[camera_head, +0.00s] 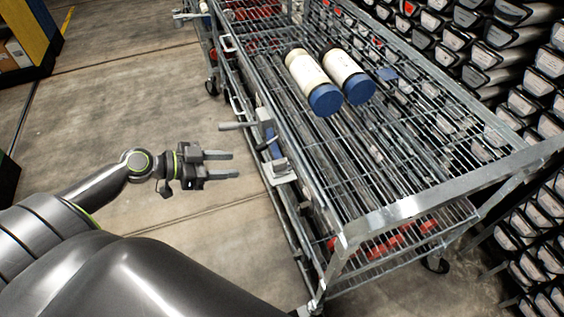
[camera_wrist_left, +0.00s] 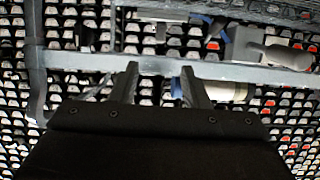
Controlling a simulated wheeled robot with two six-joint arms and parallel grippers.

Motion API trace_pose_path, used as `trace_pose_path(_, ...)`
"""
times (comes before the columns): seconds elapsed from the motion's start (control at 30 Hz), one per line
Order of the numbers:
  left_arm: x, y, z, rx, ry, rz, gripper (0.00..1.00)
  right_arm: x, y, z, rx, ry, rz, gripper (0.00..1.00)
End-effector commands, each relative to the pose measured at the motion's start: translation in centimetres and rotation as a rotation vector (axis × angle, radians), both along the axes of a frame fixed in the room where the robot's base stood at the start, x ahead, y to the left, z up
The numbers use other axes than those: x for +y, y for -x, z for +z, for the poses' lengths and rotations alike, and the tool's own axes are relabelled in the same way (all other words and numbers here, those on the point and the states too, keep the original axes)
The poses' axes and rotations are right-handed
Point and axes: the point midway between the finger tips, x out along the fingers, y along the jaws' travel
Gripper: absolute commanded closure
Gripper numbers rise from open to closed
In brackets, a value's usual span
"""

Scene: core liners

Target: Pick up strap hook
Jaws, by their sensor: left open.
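A strap fitting with a blue strap (camera_head: 272,146) and grey metal parts is on the left side rail of the wire cart. A small dark hook-like piece (camera_head: 266,144) sticks out from it to the left, and I cannot tell for sure that it is the strap hook. A grey handle (camera_head: 236,126) juts out above it; a grey handle (camera_wrist_left: 288,56) also shows at upper right in the left wrist view. My left gripper (camera_head: 235,164) is open and empty, left of the fitting and apart from it. Its fingers (camera_wrist_left: 160,78) point toward the cart. My right gripper is out of view.
The wire cart (camera_head: 402,218) fills the middle and right. Two white cylinders with blue caps (camera_head: 325,100) (camera_head: 359,88) lie on its top shelf. Racks of stacked liners (camera_head: 500,55) stand behind it. The concrete floor (camera_head: 120,100) left of the cart is clear.

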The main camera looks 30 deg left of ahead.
Motion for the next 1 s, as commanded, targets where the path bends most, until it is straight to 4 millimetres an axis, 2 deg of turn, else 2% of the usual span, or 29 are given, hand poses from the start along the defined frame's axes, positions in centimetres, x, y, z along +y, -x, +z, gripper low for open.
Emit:
trace_pose_path(0.57,-4.4,-5.1,-2.5,0.0,0.007,0.006,0.58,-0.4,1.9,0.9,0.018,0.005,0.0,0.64)
trace_pose_path(0.8,-6.4,-7.4,-3.9,0.001,0.004,0.006,0.58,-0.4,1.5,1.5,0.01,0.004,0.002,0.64)
trace_pose_path(1.0,-7.2,-8.2,-4.5,0.003,0.003,0.006,0.58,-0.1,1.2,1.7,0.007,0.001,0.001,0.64)
